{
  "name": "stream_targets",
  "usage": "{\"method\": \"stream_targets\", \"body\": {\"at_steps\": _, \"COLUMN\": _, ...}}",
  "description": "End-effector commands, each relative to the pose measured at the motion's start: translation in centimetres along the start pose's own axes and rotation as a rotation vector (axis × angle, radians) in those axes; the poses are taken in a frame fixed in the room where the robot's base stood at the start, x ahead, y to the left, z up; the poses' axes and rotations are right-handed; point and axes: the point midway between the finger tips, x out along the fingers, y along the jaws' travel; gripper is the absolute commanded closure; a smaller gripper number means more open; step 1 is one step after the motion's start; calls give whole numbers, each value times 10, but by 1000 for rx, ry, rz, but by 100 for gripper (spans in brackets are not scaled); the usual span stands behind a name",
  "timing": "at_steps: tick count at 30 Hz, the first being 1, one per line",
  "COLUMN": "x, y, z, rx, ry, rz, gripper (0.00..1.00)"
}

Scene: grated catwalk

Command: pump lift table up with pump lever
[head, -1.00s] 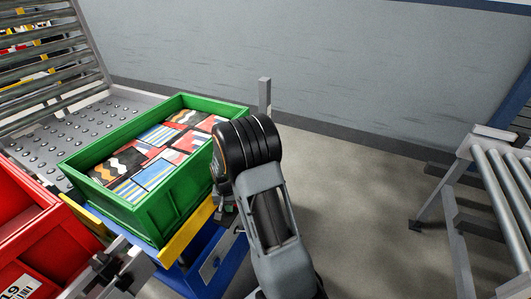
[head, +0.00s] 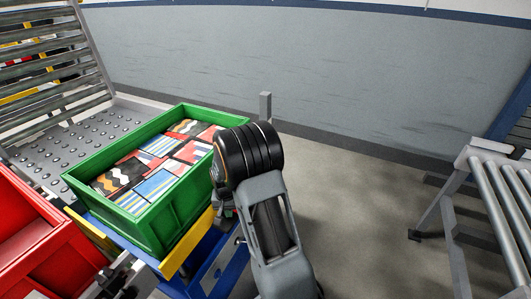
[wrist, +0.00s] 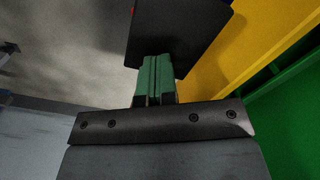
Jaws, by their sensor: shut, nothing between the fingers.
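The blue lift table (head: 190,287) with a yellow edge (head: 187,248) stands left of my arm. A green crate (head: 148,226) full of patterned packages sits on it. My gripper (head: 224,212) is beside the table's right side, mostly hidden behind my black wrist joint. In the wrist view, the green fingertips of my gripper (wrist: 155,62) are together and empty. They point at a black block (wrist: 178,28), and I cannot tell whether they touch it or whether it is part of the pump lever. No pump lever can be clearly made out in the head view.
A red crate (head: 52,248) is at the lower left. A studded metal surface (head: 60,138) and rails lie behind it. A grey post (head: 265,106) rises behind the table. A roller conveyor (head: 497,190) stands at the right. The floor between is clear.

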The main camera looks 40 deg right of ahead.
Motion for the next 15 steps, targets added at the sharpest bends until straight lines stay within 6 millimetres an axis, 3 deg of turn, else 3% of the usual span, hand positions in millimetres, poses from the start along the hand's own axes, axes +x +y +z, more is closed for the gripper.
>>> {"method": "stream_targets", "body": {"at_steps": 1, "x": -19, "y": 0, "z": 0, "rx": 0, "ry": -1, "rz": 0, "gripper": 100}}
{"method": "stream_targets", "body": {"at_steps": 15, "x": -112, "y": -1, "z": 1, "rx": -2, "ry": -1, "rz": 0, "gripper": 100}}
